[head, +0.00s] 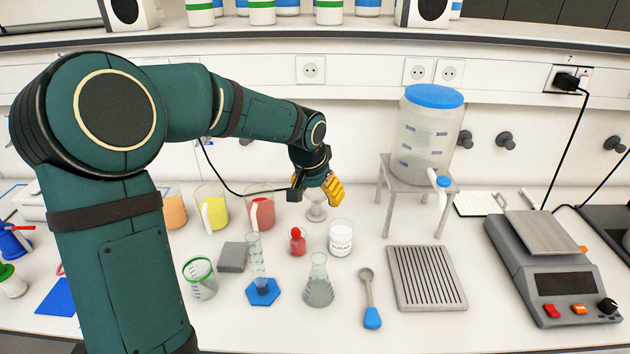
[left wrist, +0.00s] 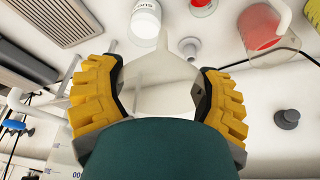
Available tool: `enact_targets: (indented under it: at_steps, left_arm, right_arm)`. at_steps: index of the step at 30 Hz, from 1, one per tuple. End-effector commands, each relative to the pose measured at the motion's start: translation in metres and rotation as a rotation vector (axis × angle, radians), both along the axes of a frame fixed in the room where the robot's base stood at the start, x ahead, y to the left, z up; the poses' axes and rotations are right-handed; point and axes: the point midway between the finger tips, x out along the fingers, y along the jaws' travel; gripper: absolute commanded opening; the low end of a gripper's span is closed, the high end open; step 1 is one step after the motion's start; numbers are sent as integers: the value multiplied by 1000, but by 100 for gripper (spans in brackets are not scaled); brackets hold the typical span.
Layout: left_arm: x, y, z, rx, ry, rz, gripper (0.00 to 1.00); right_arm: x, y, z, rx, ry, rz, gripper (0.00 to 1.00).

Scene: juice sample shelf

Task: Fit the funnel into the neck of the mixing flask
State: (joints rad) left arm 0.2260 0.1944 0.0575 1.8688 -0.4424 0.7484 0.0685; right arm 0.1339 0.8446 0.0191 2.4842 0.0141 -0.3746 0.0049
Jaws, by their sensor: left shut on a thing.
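My left gripper (head: 328,190) is shut on the clear funnel (head: 316,209) and holds it behind the white-labelled jar. In the left wrist view the funnel (left wrist: 160,76) sits between the yellow-backed fingers of my left gripper (left wrist: 158,88), with its narrow stem pointing away from the palm. The mixing flask, a clear conical flask (head: 319,291), stands upright at the front of the bench. It is apart from the funnel, which is farther back. I cannot make out the flask in the left wrist view. My right gripper is not in view.
The jar (head: 341,238) and a small red bottle (head: 298,241) stand between funnel and flask. A graduated cylinder (head: 258,263) is left of the flask, a spoon (head: 368,290) right. Beakers with red (head: 262,213) and yellow (head: 214,212) contents stand behind. A dispenser stand (head: 412,187) is at right.

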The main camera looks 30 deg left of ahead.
Motion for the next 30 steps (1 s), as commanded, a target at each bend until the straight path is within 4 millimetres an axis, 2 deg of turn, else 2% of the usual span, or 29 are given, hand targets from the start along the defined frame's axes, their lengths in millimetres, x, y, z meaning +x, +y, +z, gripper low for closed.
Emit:
enact_targets:
  at_steps: [1, 3, 9, 13, 20, 30]
  left_arm:
    - [-16, -9, 3, 1, -3, -31, 45]
    - [-35, -23, 5, 2, -5, -76, 45]
    - [-71, -47, 6, 1, -8, -165, 45]
    - [-79, -53, 6, -1, -9, -186, 45]
    - [-80, -54, -1, -2, -8, -189, 45]
    - [-80, -53, -24, -2, -8, -188, 45]
  right_arm:
    - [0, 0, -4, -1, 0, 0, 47]
    - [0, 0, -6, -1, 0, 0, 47]
    - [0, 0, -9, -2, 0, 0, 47]
    - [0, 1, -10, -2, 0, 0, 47]
    - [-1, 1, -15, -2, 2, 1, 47]
    - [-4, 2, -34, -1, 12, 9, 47]
